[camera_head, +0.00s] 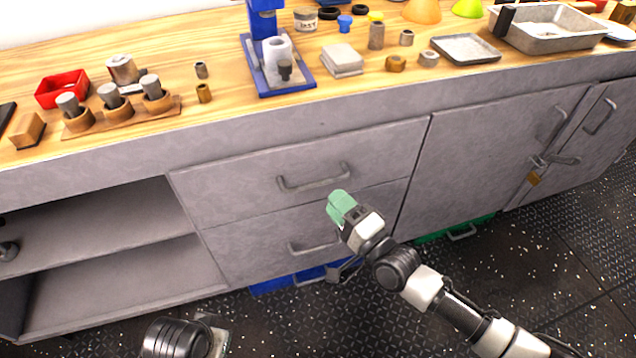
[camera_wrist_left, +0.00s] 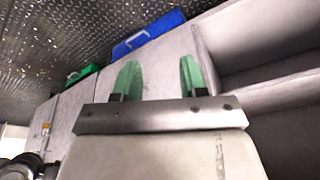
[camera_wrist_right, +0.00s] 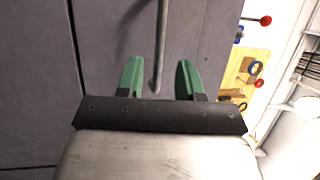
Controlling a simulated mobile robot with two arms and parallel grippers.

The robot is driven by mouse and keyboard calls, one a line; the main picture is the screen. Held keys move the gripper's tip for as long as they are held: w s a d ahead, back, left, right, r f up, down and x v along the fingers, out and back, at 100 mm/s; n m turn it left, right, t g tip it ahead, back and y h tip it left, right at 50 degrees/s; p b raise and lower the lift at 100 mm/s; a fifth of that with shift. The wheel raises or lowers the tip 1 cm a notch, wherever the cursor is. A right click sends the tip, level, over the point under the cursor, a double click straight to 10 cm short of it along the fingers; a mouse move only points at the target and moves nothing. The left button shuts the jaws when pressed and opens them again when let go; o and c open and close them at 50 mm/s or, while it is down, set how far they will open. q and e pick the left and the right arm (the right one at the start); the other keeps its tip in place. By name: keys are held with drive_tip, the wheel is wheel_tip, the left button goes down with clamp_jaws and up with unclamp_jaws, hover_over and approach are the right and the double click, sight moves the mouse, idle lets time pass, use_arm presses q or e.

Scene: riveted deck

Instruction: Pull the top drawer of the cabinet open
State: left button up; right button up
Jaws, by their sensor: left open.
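The grey cabinet's top drawer (camera_head: 240,187) is closed, its front flush with the cabinet. Its bar handle (camera_head: 315,180) runs across the front. My right gripper (camera_head: 338,203) is just below and right of this handle, in front of the drawers. In the right wrist view, my right gripper (camera_wrist_right: 160,75) has its green fingers apart, with a handle bar (camera_wrist_right: 162,50) showing between them; I cannot tell if the bar is within their reach. My left gripper (camera_wrist_left: 158,75) is open and empty in the left wrist view, low beside the cabinet.
A lower drawer (camera_head: 260,240) with its own handle sits beneath. Open shelves (camera_head: 100,250) are at left, cupboard doors (camera_head: 480,160) at right. Blue (camera_head: 272,286) and green (camera_head: 480,228) boxes lie on the floor by the cabinet. The wooden worktop (camera_head: 215,115) holds many items.

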sight(318, 184)
drive_tip(key=x, duration=0.6)
drive_tip(key=shift+w+a, duration=0.15)
drive_tip(key=shift+w, duration=0.1)
use_arm(q)
drive_tip(key=shift+v, duration=1)
drive_tip(key=shift+w, duration=0.15)
use_arm(e)
clamp_jaws()
